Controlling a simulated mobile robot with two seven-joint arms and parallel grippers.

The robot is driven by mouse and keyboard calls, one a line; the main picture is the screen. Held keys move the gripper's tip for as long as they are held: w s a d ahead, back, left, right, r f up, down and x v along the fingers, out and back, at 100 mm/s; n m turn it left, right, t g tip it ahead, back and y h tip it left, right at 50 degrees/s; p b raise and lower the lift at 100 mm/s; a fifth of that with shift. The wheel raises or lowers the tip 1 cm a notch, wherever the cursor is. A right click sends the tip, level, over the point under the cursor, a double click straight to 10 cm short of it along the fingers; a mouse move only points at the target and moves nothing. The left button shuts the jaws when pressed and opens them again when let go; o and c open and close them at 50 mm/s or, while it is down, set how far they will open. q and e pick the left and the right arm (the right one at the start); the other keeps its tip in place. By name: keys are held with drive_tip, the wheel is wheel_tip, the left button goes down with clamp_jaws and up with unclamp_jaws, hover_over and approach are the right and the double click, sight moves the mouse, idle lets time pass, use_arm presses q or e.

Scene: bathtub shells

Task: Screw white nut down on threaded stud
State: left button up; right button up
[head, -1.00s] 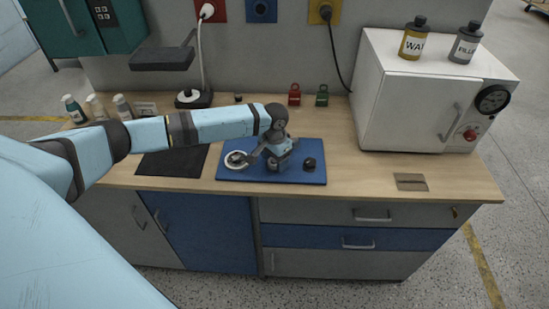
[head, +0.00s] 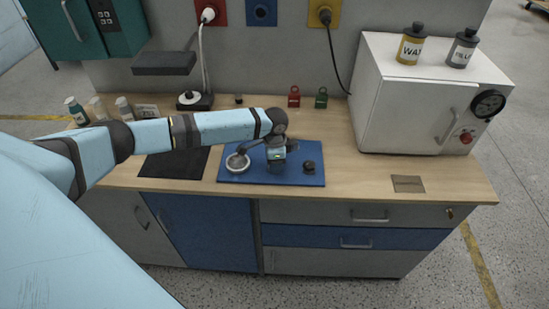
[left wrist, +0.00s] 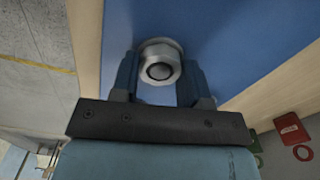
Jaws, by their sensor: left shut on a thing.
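The white nut (left wrist: 160,55) is a hexagonal ring in the left wrist view, with the dark round end of the threaded stud (left wrist: 159,71) showing in its centre hole. My left gripper (left wrist: 160,80) has a finger on each side of the nut and is shut on it. In the head view my left gripper (head: 276,164) points down over the blue board (head: 255,179); it hides the nut and stud there. How far down the stud the nut sits cannot be told. My right gripper is not in view.
On the board, a white ring-shaped part (head: 237,162) lies left of the gripper and a dark knob (head: 309,167) right of it. Red (head: 294,97) and green (head: 321,98) padlocks are behind. A white oven-like box (head: 410,105) stands right. The bench front right is mostly clear.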

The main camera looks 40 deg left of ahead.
use_arm(q)
drive_tip(key=m, duration=0.3)
drive_tip(key=shift+r+p, duration=0.15)
drive_tip(key=shift+p, duration=0.2)
drive_tip(key=m, duration=0.3)
drive_tip(key=o, duration=1)
drive_tip(key=shift+c, duration=0.8)
